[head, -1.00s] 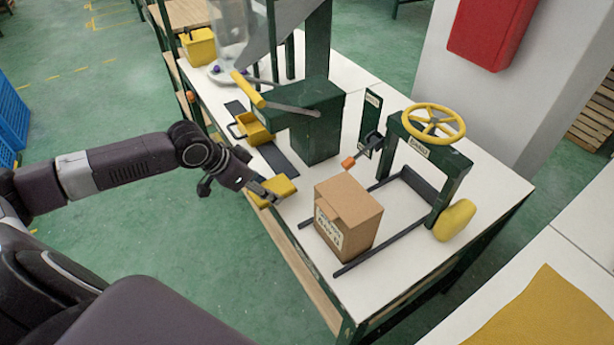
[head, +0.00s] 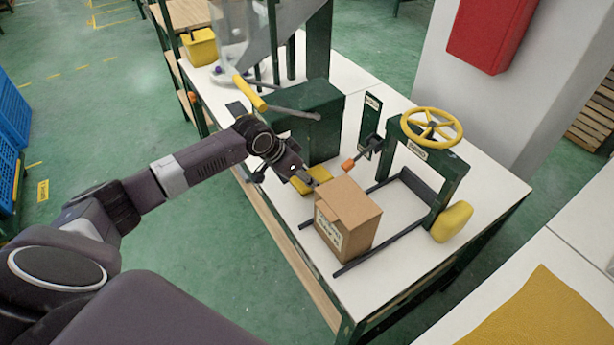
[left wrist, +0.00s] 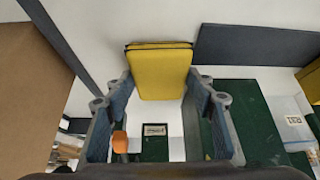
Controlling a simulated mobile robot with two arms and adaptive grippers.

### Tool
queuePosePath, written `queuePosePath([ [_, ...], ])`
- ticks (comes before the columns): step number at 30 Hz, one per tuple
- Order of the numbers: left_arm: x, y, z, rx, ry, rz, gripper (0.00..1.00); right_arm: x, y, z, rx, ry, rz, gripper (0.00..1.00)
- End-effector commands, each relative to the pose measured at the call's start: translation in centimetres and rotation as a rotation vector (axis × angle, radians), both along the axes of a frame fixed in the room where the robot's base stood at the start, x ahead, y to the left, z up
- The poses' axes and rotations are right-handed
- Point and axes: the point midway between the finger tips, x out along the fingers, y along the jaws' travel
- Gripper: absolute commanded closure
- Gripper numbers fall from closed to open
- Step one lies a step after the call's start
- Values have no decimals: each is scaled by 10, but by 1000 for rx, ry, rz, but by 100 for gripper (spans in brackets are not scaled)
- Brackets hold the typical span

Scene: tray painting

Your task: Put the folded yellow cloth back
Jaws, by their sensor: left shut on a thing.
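The folded yellow cloth (head: 318,176) is a small, thick pad over the white bench, just behind and left of the cardboard box. My left gripper (head: 308,184) is shut on it. In the left wrist view the cloth (left wrist: 160,72) sits between the two fingertips (left wrist: 159,84) and extends beyond them, with white bench top around it. I cannot tell whether the cloth touches the bench. My right gripper is not in view.
The cardboard box (head: 347,220) stands close beside my left gripper on dark rails. A green press (head: 310,120) stands behind. A green frame with a yellow handwheel (head: 432,127) stands right. A flat yellow sheet (head: 545,310) lies on another white table.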

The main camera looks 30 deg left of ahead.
Motion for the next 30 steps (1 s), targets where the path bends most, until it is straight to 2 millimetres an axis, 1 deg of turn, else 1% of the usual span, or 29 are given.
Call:
queuePosePath([
  [2,0,0,-5,-1,-1,1,69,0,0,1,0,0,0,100],
  [8,0,0,-5,-1,-2,0,69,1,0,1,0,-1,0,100],
  [9,0,0,-5,0,-1,0,48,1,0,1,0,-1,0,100],
  [13,0,0,-5,-1,-2,0,33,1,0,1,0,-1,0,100],
  [14,0,0,-5,-1,-2,0,31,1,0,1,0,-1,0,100],
  [23,-1,1,-3,0,-2,1,31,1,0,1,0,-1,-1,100],
  [26,-4,3,3,1,-4,0,31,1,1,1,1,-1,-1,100],
  [30,-15,9,23,2,-4,0,31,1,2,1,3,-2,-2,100],
])
